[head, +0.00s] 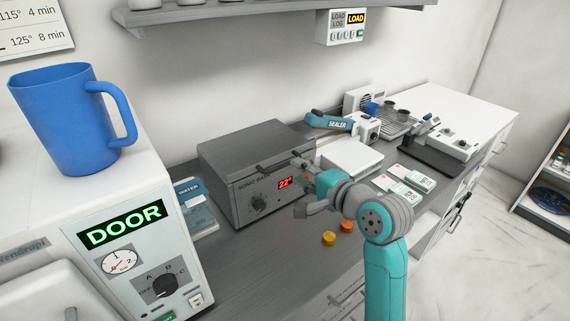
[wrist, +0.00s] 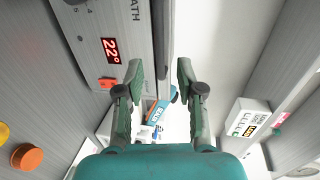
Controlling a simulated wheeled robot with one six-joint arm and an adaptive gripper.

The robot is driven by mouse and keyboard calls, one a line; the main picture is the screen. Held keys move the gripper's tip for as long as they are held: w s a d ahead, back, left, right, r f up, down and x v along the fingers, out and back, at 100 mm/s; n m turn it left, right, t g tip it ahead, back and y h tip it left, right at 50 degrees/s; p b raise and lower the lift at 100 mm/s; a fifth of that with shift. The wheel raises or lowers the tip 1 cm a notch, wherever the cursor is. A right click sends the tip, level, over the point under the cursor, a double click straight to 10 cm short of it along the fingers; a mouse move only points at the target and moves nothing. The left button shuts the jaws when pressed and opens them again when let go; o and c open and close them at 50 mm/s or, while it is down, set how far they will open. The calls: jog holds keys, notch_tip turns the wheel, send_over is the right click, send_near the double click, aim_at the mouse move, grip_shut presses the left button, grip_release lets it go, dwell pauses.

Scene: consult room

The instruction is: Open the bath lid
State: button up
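The sonic bath is a grey box (head: 247,200) on the counter with a red 22° display and a dial. Its flat grey lid (head: 256,148) lies closed on top, with a bar along the front edge. In the wrist view the bath's front (wrist: 100,25) fills the upper left, and a dark bar-like strip (wrist: 162,35) runs down toward the gap between my fingers. My gripper (wrist: 160,72) is open, with nothing held between its fingers. In the head view my gripper (head: 304,186) is at the bath's front right corner; contact cannot be told.
A blue mug (head: 65,118) stands on the white DOOR unit (head: 150,262) at left. Orange (head: 347,226) and yellow (head: 329,239) caps lie on the counter before the bath. A sealer (head: 335,122) and white box (head: 350,156) stand right. A shelf (head: 220,20) hangs above.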

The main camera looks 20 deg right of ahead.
aim_at(286, 165)
jog(key=x, duration=0.6)
jog(key=shift+w+a, duration=0.15)
jog(key=shift+w, duration=0.15)
grip_shut()
